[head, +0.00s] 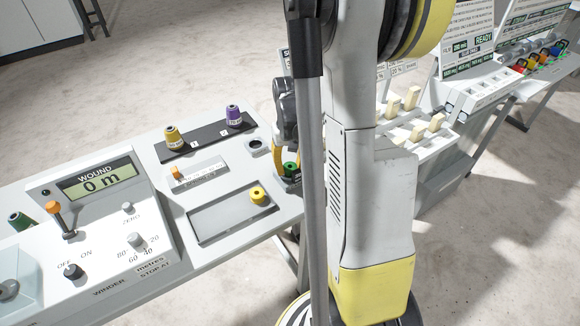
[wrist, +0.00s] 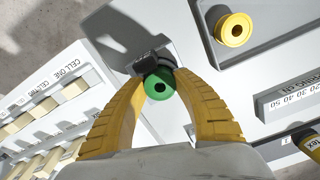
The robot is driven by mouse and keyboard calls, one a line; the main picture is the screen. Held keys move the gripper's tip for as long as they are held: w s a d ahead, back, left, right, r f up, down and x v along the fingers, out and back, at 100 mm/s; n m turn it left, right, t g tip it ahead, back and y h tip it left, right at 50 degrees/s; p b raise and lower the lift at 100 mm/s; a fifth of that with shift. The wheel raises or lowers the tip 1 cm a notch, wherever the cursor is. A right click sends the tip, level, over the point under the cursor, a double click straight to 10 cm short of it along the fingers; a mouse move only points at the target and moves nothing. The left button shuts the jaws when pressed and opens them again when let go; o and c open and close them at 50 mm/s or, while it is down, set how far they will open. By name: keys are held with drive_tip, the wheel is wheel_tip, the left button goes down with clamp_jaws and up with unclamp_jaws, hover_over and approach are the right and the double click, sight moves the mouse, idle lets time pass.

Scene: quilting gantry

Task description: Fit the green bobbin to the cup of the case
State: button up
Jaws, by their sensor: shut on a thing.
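The green bobbin (head: 290,168) is between the yellow fingers of my gripper (head: 288,176), by the right end of the white winder table. A round dark opening in a pale fitting (head: 257,147), which looks like the cup, lies on the table left of my gripper. The bobbin is apart from it.
A yellow bobbin (head: 258,195) lies in the recessed tray (head: 215,225). Yellow (head: 172,137) and purple (head: 234,116) thread cones stand on a dark strip. The winder panel (head: 105,215) is at left. Panels with pale switches (head: 412,98) stand at right.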

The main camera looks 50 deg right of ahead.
drive_tip(key=shift+f, duration=0.15)
drive_tip(key=o, duration=0.8)
drive_tip(key=shift+o, duration=0.2)
wheel_tip(320, 180, up, 12)
idle(0.4)
